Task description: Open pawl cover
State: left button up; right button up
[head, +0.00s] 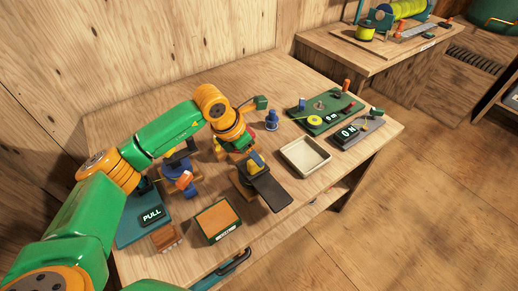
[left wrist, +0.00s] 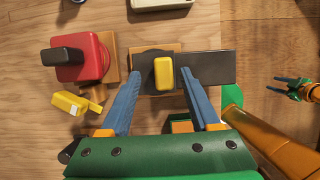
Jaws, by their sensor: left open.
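The likely pawl cover is a dark flat plate (head: 270,192) with a yellow tab (left wrist: 163,73), on a wooden block near the table's front edge. The plate also shows in the left wrist view (left wrist: 215,68). My left gripper (left wrist: 161,74) is open over the plate. Its blue fingers stand on either side of the yellow tab, with gaps on both sides. In the head view, my left gripper (head: 252,160) hides part of the block and tab. My right gripper (left wrist: 287,86) shows small at the right edge of the left wrist view, and its jaw state is unclear.
A red block with a black knob (left wrist: 75,57) and a yellow piece (left wrist: 75,103) lie left of the plate. A cream tray (head: 305,157) is to the right. An orange-topped box (head: 217,220) and a PULL panel (head: 148,217) are at the near left.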

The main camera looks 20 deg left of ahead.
aim_at(252, 162)
pick_arm(q)
jog(key=f, duration=0.1)
jog(key=d+f, duration=0.1)
jog(key=f, duration=0.1)
jog(key=shift+p, duration=0.3)
jog(key=shift+w+f, duration=0.25)
jog(key=shift+w, duration=0.05)
jog(key=shift+s+r, duration=0.1)
grip_shut()
dwell(0.8)
